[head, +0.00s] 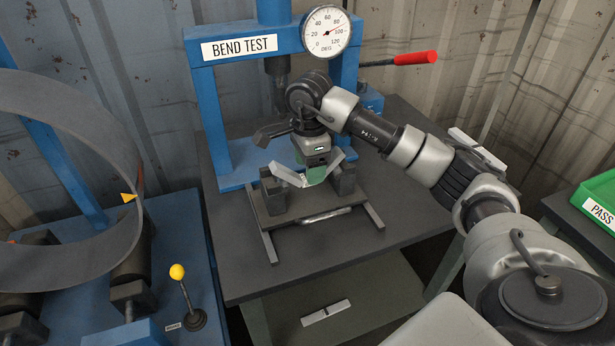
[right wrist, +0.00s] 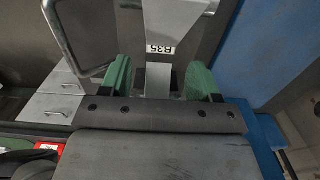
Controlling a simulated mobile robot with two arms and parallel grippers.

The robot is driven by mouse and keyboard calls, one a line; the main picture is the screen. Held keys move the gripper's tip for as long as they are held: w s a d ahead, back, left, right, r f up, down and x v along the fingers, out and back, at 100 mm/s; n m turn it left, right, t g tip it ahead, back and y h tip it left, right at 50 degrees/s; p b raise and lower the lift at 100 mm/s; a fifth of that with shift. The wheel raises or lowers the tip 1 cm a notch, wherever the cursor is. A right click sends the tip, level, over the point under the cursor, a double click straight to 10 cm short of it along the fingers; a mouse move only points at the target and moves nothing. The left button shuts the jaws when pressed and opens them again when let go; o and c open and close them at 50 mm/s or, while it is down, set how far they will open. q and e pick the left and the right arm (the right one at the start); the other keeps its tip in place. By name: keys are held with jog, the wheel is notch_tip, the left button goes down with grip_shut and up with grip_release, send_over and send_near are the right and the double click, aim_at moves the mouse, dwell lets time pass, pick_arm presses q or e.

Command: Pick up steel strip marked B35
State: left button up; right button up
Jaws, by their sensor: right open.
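The steel strip marked B35 (right wrist: 178,22) shows in the right wrist view, with its label reading upside down. In the head view, the strip (head: 287,175) is bent into a V and sits between the dark supports of the bend-test press. My right gripper (head: 310,178) is above the strip's middle, pointing down. In the right wrist view, the green fingers of the right gripper (right wrist: 160,78) are apart, with part of the strip between them. My left gripper is out of view.
The blue bend-test press (head: 225,125) with its dial gauge (head: 327,31) rises behind the gripper. A green PASS tray (head: 598,200) is at far right, a large ring (head: 60,270) at left.

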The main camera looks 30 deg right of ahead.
jog(key=shift+f, duration=1.15)
jog(key=shift+r, duration=0.15)
grip_shut()
